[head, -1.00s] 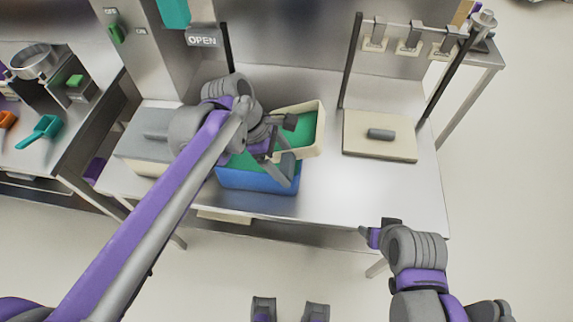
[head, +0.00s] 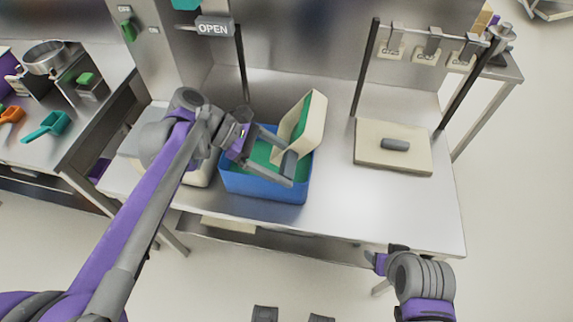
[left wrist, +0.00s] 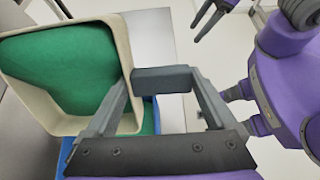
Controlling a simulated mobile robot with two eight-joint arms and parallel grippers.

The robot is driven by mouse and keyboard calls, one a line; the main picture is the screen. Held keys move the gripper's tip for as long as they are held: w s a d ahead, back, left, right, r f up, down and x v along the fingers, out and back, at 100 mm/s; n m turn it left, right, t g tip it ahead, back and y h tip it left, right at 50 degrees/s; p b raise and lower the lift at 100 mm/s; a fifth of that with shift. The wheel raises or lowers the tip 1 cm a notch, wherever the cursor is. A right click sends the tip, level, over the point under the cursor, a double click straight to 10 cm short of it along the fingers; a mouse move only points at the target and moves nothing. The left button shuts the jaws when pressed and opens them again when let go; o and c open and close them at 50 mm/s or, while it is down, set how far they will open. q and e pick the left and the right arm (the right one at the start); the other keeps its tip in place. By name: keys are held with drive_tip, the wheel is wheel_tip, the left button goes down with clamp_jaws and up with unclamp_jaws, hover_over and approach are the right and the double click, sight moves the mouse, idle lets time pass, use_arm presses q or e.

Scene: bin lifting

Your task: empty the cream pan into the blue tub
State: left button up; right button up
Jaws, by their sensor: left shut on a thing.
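The cream pan (head: 312,128) is tilted steeply over the right rear part of the blue tub (head: 265,187), its open side facing left toward the tub. Green material (head: 301,115) shows inside the pan, and green also shows inside the tub. My left gripper (head: 286,165) is shut on the pan's near wall. The left wrist view shows the pan's rim (left wrist: 128,55) at the fingers, with green filling much of the pan's visible inside. My right gripper (head: 384,260) is off the table's front edge, apart from both; its jaw opening is unclear.
A cream board (head: 365,160) with a grey cylinder (head: 395,144) lies to the right. A rack with hanging clips (head: 430,45) stands behind it. A pale box (head: 140,142), partly hidden by my left arm, is left of the tub. The table's front middle (head: 350,215) is clear.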

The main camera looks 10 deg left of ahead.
use_arm(q)
drive_tip(key=shift+a+h+b, duration=0.4)
drive_tip(key=shift+h+b, duration=0.35)
drive_tip(key=shift+b, duration=0.1)
drive_tip(key=shift+a+h+b, duration=0.35)
drive_tip(key=shift+h+b, duration=0.4)
drive_tip(key=shift+b, duration=0.1)
idle(0.9)
drive_tip(key=r+y+p, duration=0.1)
drive_tip(key=y+p, duration=0.1)
drive_tip(key=p, duration=0.2)
drive_tip(key=shift+r, duration=0.35)
drive_tip(key=shift+f, duration=0.15)
drive_tip(key=shift+w+f, duration=0.1)
drive_tip(key=shift+s+d+f, duration=0.1)
drive_tip(key=shift+s+d, duration=0.1)
drive_tip(key=shift+d+f+y, duration=0.5)
drive_tip(key=shift+d+y, duration=0.1)
drive_tip(key=shift+d, duration=0.05)
